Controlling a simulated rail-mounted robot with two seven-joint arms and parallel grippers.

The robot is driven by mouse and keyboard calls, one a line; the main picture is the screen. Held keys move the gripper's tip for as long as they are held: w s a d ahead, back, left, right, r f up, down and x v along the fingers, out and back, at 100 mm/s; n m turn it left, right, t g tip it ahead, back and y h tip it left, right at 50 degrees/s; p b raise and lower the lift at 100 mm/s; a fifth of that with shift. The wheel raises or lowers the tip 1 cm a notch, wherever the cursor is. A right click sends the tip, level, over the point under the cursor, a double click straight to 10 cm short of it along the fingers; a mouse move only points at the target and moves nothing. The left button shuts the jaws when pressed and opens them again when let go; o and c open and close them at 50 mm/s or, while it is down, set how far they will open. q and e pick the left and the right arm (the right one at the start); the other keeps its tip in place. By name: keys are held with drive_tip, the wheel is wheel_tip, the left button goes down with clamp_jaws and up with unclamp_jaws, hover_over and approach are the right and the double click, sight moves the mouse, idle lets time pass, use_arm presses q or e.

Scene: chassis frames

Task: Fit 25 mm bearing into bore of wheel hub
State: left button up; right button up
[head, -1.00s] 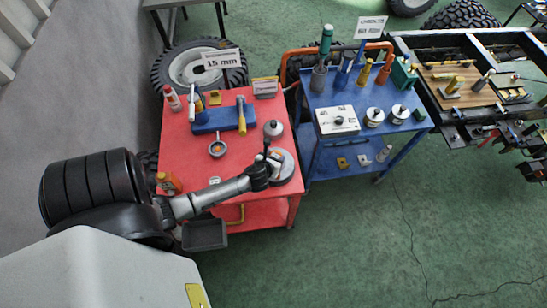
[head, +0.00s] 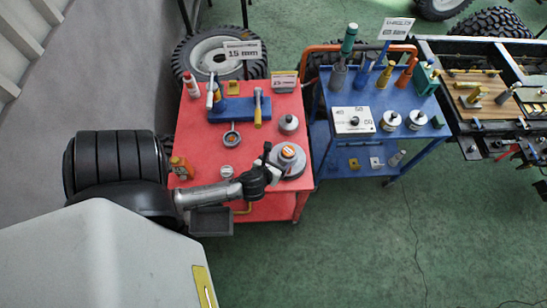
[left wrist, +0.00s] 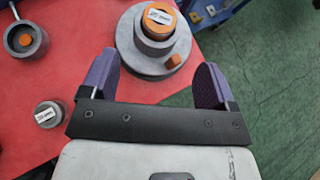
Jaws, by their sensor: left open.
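On the red cart, a grey stepped round part (head: 290,171), which looks like the wheel hub, stands near the right edge. An orange top with a white label shows on it, also in the left wrist view (left wrist: 159,19); I cannot tell whether this is a bearing. A small grey cylinder with a white label (head: 227,170) stands on the red top, also in the left wrist view (left wrist: 47,113); it may be a bearing, its size unreadable. My left gripper (head: 266,163) is beside the hub, open and empty, its purple fingers (left wrist: 155,82) apart. My right gripper is out of view.
The red cart (head: 200,127) also carries a blue fixture (head: 238,108), a ring with an orange piece (head: 232,139) and an orange bottle (head: 181,167). A blue cart (head: 380,97) with tools stands to the right. Green floor lies clear in front.

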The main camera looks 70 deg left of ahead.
use_arm(q)
drive_tip(key=s+d+r+n+g+h, duration=0.2)
drive_tip(key=d+n, duration=0.6)
drive_tip(key=n, duration=0.5)
drive_tip(key=s+d+r+n+g+h, duration=0.3)
drive_tip(key=s+d+r+n+h, duration=0.2)
drive_tip(key=n, duration=0.8)
drive_tip(key=shift+s+d+r, duration=0.95)
drive_tip(key=shift+d+r, duration=0.1)
drive_tip(key=shift+d, duration=1.05)
